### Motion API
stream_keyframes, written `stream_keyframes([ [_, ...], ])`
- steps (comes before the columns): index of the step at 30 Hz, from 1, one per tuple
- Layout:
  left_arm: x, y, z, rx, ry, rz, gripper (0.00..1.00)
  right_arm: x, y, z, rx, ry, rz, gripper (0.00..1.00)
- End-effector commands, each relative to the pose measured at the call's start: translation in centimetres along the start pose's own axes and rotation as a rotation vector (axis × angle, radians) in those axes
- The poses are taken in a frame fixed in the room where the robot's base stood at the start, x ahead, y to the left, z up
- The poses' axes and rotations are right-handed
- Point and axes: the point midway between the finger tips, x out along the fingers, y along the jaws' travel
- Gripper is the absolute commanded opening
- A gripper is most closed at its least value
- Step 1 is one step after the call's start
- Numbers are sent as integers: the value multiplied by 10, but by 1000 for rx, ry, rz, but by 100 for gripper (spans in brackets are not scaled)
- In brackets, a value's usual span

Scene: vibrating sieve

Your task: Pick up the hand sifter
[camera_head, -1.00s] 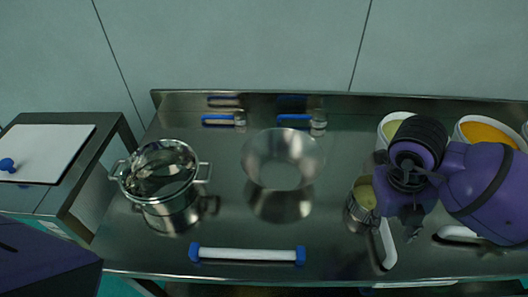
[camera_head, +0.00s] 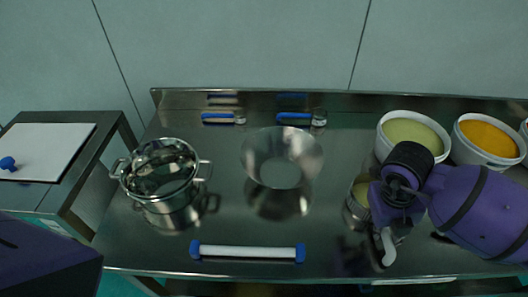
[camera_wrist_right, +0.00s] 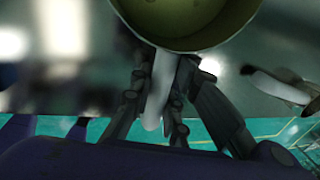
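The hand sifter (camera_head: 357,209) is a metal cup with a white handle, upright on the steel table at right. Its cup fills the top of the right wrist view (camera_wrist_right: 190,22). My right gripper (camera_head: 387,222) is low over the handle. In the right wrist view, my right fingers (camera_wrist_right: 163,85) lie close on both sides of the white handle and look shut on it, though the contact is dark and partly hidden. The sifter's base appears to be on the table. My left gripper is outside the view; only part of my left arm shows at lower left.
A bowl of green contents (camera_head: 413,133) and a bowl of orange contents (camera_head: 488,138) stand behind my right arm. A metal bowl (camera_head: 283,157), a lidded pot (camera_head: 163,180), a white bar with blue ends (camera_head: 248,252) and two blue-handled tools (camera_head: 294,118) occupy the table.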

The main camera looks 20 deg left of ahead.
Motion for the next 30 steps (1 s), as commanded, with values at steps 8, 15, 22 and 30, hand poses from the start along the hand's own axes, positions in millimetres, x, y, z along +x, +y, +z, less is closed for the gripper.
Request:
stream_keyframes([
  [8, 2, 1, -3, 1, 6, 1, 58, -1, 0, 0, 0, -2, 0, 0],
  [15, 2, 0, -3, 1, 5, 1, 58, -5, -1, 1, 1, -2, 0, 0],
  [22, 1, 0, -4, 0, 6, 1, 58, -30, -6, 2, 1, -5, 1, 0],
  [30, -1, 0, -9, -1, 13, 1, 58, -88, -4, -42, -3, -7, 0, 0],
])
